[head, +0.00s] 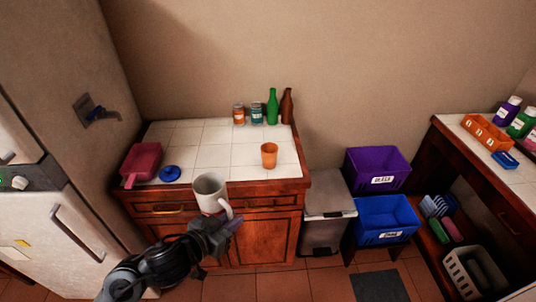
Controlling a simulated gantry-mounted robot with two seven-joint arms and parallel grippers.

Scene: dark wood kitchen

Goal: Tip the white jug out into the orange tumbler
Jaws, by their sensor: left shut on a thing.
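The white jug (209,191) is near the counter's front edge in the head view, upright or nearly so, with its handle on the right. My left gripper (229,222) is shut on the jug at its handle side; the fingertips are partly hidden. The jug's contents cannot be made out. The orange tumbler (269,156) stands upright on the white tiled counter, behind and to the right of the jug, apart from it. My right gripper is not in view.
Jars and a green bottle (272,107) and brown bottle (287,106) stand at the back. Tiles around the tumbler are clear. Purple (379,165) and blue bins (386,218) stand right.

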